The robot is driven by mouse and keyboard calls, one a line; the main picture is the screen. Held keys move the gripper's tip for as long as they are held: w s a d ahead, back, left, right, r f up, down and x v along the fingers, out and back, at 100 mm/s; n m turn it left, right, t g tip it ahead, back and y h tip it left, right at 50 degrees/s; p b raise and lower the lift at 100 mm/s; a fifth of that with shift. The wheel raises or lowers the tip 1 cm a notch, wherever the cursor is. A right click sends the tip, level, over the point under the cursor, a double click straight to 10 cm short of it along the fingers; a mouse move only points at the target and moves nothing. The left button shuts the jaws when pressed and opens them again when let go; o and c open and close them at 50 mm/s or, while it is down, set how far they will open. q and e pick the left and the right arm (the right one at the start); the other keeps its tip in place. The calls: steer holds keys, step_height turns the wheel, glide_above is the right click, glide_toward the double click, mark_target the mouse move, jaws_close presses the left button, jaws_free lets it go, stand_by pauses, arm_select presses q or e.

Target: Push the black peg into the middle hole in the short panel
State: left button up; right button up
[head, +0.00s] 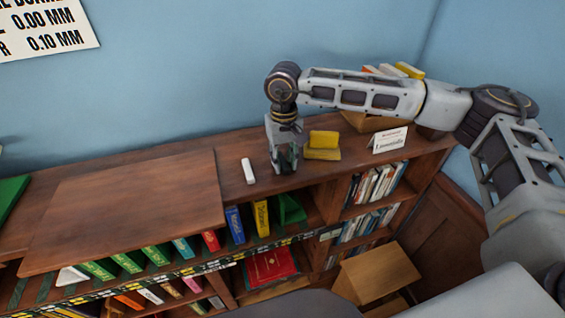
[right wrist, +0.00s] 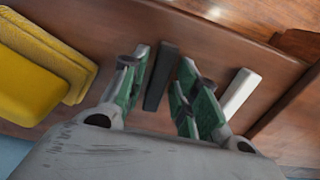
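A black peg (right wrist: 160,76) lies on the brown wooden bookcase top in the right wrist view. My right gripper (right wrist: 164,75) points down over it with its green-padded fingers open, one on each side of the peg. Gaps show between the peg and both fingers. In the head view my right gripper (head: 286,162) is low over the bookcase top and hides the peg. A white peg (right wrist: 240,92) lies beside the right finger; it also shows in the head view (head: 248,171). I cannot make out the short panel or its holes. My left gripper is out of view.
Yellow blocks (head: 323,145) lie close to the right gripper. A white sign (head: 390,140) and a wooden box (head: 362,121) stand farther right. A raised wooden board (head: 130,208) covers the left part of the bookcase top. Books fill the shelves below.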

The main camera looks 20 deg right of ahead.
mark_target(283, 162)
steer(key=c, duration=0.5)
steer(key=shift+r, duration=0.15)
step_height(283, 162, up, 10)
steer(key=shift+f+b, duration=0.15)
steer(key=shift+b, duration=1)
